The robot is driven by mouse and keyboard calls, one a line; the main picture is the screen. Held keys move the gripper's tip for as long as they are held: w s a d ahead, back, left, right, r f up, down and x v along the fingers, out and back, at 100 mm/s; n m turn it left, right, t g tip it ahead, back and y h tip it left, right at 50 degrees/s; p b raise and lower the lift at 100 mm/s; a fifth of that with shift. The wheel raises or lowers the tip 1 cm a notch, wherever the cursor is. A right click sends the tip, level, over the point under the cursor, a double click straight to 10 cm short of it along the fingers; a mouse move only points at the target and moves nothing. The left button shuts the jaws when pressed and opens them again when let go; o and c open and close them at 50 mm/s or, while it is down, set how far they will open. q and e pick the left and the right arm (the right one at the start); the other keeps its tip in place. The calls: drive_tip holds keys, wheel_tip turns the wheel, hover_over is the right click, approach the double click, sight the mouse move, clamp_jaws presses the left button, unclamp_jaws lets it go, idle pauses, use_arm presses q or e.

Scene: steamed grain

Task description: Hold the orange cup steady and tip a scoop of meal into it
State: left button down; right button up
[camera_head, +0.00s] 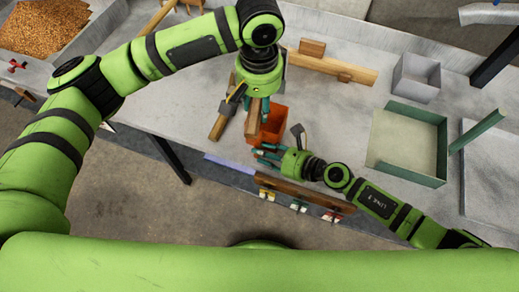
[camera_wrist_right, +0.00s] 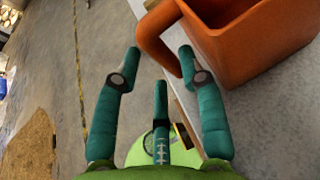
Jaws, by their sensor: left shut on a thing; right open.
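The orange cup (camera_head: 273,122) stands near the table's front edge, below my left gripper in the head view. In the right wrist view the cup (camera_wrist_right: 255,45) fills the upper right, and its curved handle (camera_wrist_right: 154,38) sits at and between my fingertips. My right gripper (camera_head: 264,154) is open beside the cup's near side; its spread fingers (camera_wrist_right: 160,52) are not closed on the handle. My left gripper (camera_head: 261,104) is shut on a wooden piece (camera_head: 253,116), perhaps the scoop's handle, beside and partly over the cup. The scoop's bowl and any meal in it cannot be made out.
A green-walled tray (camera_head: 446,150) with pale meal lies at the right. A grey open box (camera_head: 416,77) and wooden bars (camera_head: 330,66) are behind. A wooden bar (camera_head: 220,124) lies left of the cup. A grain bin (camera_head: 45,25) is far left.

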drive_tip(key=shift+x, duration=1.2)
clamp_jaws()
